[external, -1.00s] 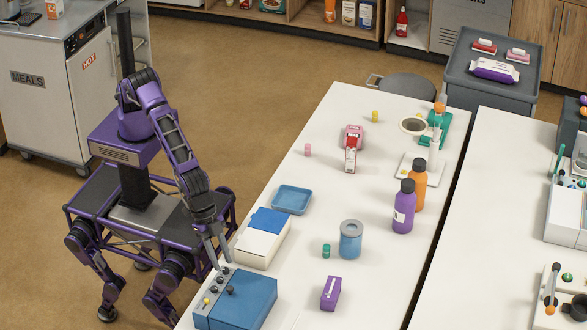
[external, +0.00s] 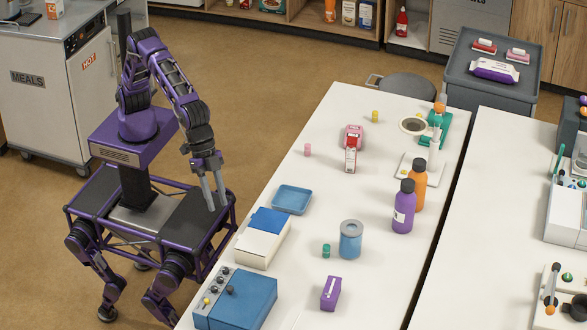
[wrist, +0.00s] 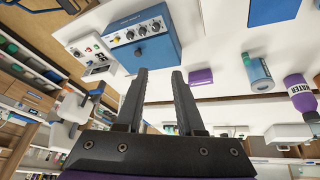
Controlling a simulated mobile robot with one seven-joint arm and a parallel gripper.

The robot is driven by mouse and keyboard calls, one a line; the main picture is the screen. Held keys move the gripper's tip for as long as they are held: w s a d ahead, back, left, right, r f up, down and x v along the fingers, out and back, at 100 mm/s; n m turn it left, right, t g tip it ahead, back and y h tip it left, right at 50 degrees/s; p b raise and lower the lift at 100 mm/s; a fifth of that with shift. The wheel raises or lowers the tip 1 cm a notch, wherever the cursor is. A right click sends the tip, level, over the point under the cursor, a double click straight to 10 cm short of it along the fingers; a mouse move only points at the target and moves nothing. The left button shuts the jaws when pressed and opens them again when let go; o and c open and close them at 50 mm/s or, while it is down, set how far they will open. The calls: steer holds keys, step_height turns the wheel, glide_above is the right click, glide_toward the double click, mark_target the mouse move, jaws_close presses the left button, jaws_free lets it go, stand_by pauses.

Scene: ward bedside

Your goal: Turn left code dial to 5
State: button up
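The blue box with a grey control panel (external: 238,302) sits at the near-left corner of the white table. Its panel carries a row of dark dials (external: 216,280) and a yellow button (external: 206,302); a black knob (external: 231,290) stands on the blue part. In the wrist view the blue box (wrist: 160,50) is at the upper left, with the dials (wrist: 142,31) in a row. The dial numbers are too small to read. My gripper (external: 214,206) is open and empty, raised beside the table edge, apart from the box. Its parted fingers also show in the wrist view (wrist: 159,74).
A white box with a blue top (external: 262,240) stands just behind the blue box, and a blue tray (external: 292,199) lies beyond it. A purple box (external: 331,293) and blue canister (external: 350,240) stand to the right.

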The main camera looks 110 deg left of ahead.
steer(key=w+a+r+t+h+b, duration=0.2)
steer(key=w+a+r+h, duration=0.1)
steer(key=w+a+r, duration=0.4)
step_height(320, 180, up, 2)
steer(key=shift+w+a, duration=0.2)
steer(key=shift+a, duration=0.8)
